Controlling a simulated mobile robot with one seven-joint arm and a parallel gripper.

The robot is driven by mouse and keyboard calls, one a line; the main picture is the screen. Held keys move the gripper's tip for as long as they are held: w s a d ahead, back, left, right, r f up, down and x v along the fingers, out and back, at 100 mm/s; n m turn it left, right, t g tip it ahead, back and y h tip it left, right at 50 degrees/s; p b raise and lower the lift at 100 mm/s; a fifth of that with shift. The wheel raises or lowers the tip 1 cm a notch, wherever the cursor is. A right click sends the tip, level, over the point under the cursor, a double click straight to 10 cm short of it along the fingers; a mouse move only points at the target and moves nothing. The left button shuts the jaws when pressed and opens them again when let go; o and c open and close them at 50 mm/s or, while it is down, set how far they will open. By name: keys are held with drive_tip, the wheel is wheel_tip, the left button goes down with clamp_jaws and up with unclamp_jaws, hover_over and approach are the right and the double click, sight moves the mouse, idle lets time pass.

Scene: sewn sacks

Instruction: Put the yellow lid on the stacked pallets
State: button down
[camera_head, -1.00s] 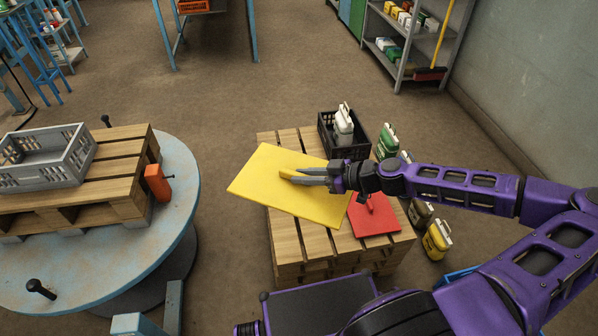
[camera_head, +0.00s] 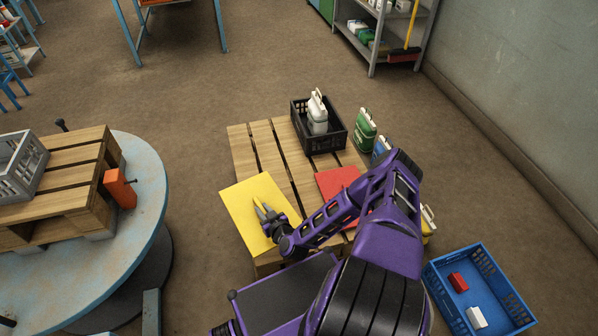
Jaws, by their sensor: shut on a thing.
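The yellow lid (camera_head: 245,199) is a flat square panel with a raised yellow handle. My gripper (camera_head: 263,211) is shut on that handle. The lid is over the front left corner of the stacked wooden pallets (camera_head: 262,146), partly past their left edge. I cannot tell whether it touches the top boards. A red lid (camera_head: 335,182) lies on the pallets to the right, partly hidden by my arm. The front of the stack is mostly hidden by my arm and body.
A black crate (camera_head: 332,137) with a white jug stands at the stack's back right. Green (camera_head: 364,130) and other jugs stand on the floor to the right. A blue crate (camera_head: 432,281) is at lower right. A round table (camera_head: 150,200) with a pallet is at left.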

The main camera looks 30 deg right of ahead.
sight(275, 202)
drive_tip(key=d+f+h, duration=0.1)
drive_tip(key=w+d+f+m+h+b, duration=0.1)
drive_tip(key=f, duration=0.1)
drive_tip(key=d+f+m, duration=0.1)
drive_tip(key=d, duration=0.1)
drive_tip(key=shift+w+f+h, duration=0.35)
drive_tip(key=shift+h, duration=0.05)
drive_tip(key=w, duration=0.1)
drive_tip(key=d+b, duration=0.1)
drive_tip(key=w+d+m, duration=0.1)
drive_tip(key=shift+w+r+h, duration=0.25)
drive_tip(key=shift+w+h, duration=0.05)
drive_tip(key=shift+h, duration=0.1)
drive_tip(key=shift+w+r, duration=0.1)
drive_tip(key=shift+w, duration=0.1)
wheel_tip(275, 202, down, 10)
drive_tip(key=b, duration=0.3)
drive_tip(key=shift+w+r, duration=0.1)
drive_tip(key=c, duration=0.8)
unclamp_jaws()
drive_tip(key=shift+o, duration=0.2)
